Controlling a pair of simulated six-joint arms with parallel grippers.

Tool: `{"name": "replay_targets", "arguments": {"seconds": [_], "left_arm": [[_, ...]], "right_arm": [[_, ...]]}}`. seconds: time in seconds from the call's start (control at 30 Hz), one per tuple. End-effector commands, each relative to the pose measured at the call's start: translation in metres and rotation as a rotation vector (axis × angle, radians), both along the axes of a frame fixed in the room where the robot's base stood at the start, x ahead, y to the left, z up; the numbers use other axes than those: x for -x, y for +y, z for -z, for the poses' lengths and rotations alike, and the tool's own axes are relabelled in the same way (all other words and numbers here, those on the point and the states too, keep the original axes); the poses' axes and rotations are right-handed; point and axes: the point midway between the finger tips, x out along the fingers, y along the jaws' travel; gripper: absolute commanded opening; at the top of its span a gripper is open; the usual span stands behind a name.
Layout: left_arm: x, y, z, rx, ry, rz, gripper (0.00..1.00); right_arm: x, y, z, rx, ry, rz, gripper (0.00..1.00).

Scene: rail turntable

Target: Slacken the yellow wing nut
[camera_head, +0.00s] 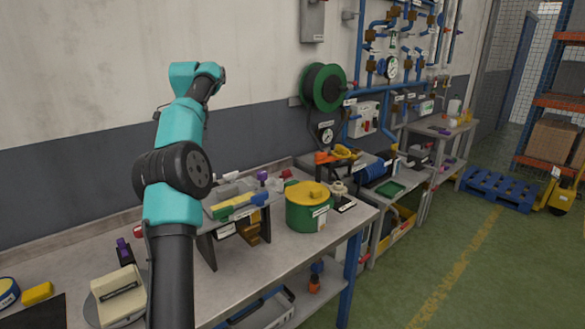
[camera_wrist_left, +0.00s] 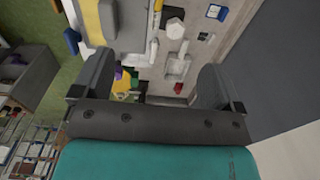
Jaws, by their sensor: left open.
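I cannot surely pick out a yellow wing nut in either view. In the head view, a yellow piece (camera_head: 344,152) sits on an orange part at the back of the bench, too small to identify. A green pot with a yellow lid (camera_head: 309,191) stands on the bench in front of it. My left arm rises across the left of the head view, with its gripper end high by the wall and hardly visible. In the left wrist view my left gripper (camera_wrist_left: 158,68) is open, with nothing between its fingers. My right gripper is in neither view.
The grey workbench (camera_head: 268,268) carries a riser with tools, a cream box (camera_head: 117,297) and several small parts. A green hose reel (camera_head: 323,88) and blue pipes hang on the wall. A blue pallet (camera_head: 499,190) lies on the floor; the green floor in front is clear.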

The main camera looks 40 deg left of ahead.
Motion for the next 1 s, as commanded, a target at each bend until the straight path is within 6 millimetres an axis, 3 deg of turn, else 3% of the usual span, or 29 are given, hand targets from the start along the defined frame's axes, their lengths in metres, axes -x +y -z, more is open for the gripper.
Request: {"name": "replay_targets", "arguments": {"seconds": [1.0], "left_arm": [[-0.109,-0.062,0.068,0.002,-0.129,0.205,0.92]], "right_arm": [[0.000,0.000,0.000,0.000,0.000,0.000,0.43]]}}
